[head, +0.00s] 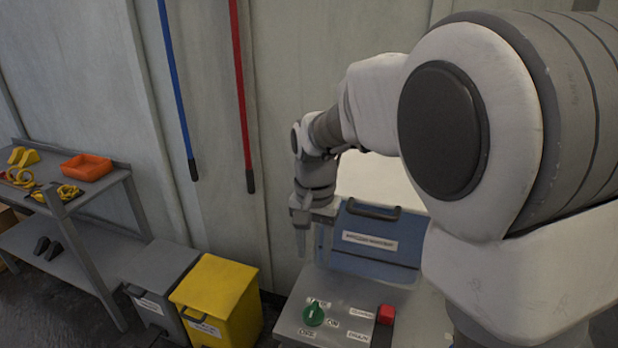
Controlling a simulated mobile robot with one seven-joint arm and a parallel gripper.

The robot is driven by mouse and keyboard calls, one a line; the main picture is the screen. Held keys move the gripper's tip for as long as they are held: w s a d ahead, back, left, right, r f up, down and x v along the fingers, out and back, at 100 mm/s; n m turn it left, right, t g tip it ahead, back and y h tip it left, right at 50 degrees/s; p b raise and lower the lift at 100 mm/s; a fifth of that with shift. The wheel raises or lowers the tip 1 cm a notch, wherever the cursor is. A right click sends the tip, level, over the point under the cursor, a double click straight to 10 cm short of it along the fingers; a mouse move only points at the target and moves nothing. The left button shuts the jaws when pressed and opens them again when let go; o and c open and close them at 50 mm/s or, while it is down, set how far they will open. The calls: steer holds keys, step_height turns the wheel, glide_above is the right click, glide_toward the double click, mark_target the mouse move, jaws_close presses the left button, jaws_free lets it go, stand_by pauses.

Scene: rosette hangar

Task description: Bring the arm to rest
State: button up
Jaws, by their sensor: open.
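My arm reaches from the right side of the head view toward the middle. My gripper (301,238) points down, with its fingers open and nothing seen between them. It hangs in front of the left edge of a blue panel with a dark handle (372,254), above the far left part of a grey control console (296,322). I cannot tell whether the fingertips touch anything. A green knob (313,314) and a red button (386,314) are on the console top, nearer than the gripper. The arm hides part of the panel's right side.
A yellow bin (222,298) and a grey bin (160,275) stand left of the console. A metal shelf (100,185) at the far left bears an orange tray (86,167) and yellow items. A blue pole (174,85) and a red pole (241,95) hang on the wall.

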steer(key=s+d+r+n+t, duration=0.2)
steer(key=s+d+r, duration=0.2)
steer(key=s, duration=0.5)
steer(key=s+d+r+n+t, duration=0.2)
steer(key=s+d+r, duration=0.3)
steer(key=s+d, duration=0.3)
steer(key=shift+s+t, duration=0.75)
steer(key=shift+t, duration=0.05)
